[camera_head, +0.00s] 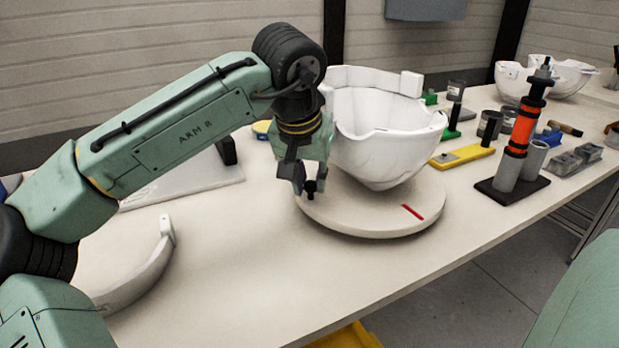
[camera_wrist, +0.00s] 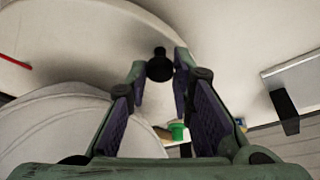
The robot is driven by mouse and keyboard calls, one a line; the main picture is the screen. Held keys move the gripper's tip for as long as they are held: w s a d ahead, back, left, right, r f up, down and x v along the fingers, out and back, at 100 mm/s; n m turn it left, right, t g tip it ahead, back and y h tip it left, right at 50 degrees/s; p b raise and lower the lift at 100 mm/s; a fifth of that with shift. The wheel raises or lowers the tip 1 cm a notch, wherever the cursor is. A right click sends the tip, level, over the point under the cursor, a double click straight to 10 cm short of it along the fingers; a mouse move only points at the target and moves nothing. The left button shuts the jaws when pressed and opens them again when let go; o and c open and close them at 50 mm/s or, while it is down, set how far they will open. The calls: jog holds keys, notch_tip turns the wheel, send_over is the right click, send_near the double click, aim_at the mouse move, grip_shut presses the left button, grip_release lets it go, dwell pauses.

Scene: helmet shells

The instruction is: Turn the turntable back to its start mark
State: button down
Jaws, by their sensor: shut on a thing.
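The round cream turntable (camera_head: 360,219) stands on the bench with a white helmet shell (camera_head: 385,140) resting on it. A red mark (camera_head: 413,212) lies on the turntable's top near its front right edge; a red mark also shows at the left edge of the wrist view (camera_wrist: 14,62). A small black knob (camera_wrist: 160,66) stands near the turntable's rim. My gripper (camera_head: 304,188) is at the turntable's left side, pointing down, with its fingers shut on the knob. In the wrist view the knob sits between the fingertips. No second mark on the bench is clear to me.
An orange and black tool stands upright on a dark base (camera_head: 513,188) at the right. A yellow block (camera_head: 462,157) and several cups are behind the turntable. A white curved shell piece (camera_head: 140,275) lies at the front left. The bench in front of the turntable is clear.

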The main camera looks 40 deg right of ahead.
jog(key=shift+r+p, duration=0.1)
jog(key=shift+p, duration=0.25)
jog(key=shift+w+d, duration=0.1)
jog(key=shift+w, duration=0.1)
jog(key=shift+w+m+p, duration=0.1)
jog(key=shift+m+p, duration=0.2)
jog(key=shift+p, duration=0.1)
jog(key=c, duration=1.4)
grip_release()
jog(key=v, duration=1.2)
jog(key=shift+w, duration=0.15)
